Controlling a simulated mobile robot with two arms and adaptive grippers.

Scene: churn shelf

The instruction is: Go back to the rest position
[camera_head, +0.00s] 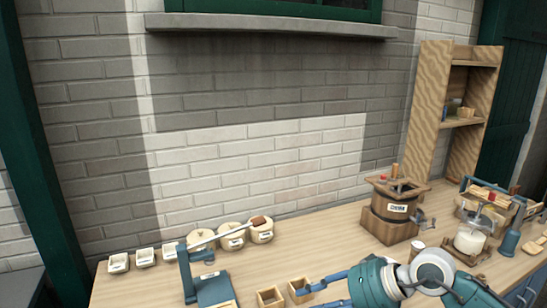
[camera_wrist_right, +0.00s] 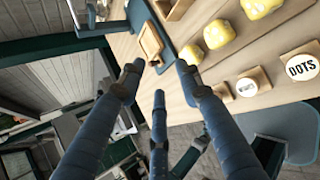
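My right gripper (camera_head: 309,289) comes in from the bottom right in the head view, its blue fingers pointing left beside small wooden boxes (camera_head: 270,297). In the right wrist view its three blue fingers (camera_wrist_right: 160,77) are spread apart with nothing between the tips. The table and a wooden tray (camera_wrist_right: 150,40) show beyond them. The teal arm covers part of the table's front. My left gripper is not in the head view.
A wooden churn (camera_head: 392,209) stands at the back right, with a glass jar (camera_head: 469,240) farther right. A blue press-like stand (camera_head: 212,286), several white dishes (camera_head: 118,263) and lidded pots (camera_head: 231,237) stand at left. A wooden shelf (camera_head: 428,110) rises behind.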

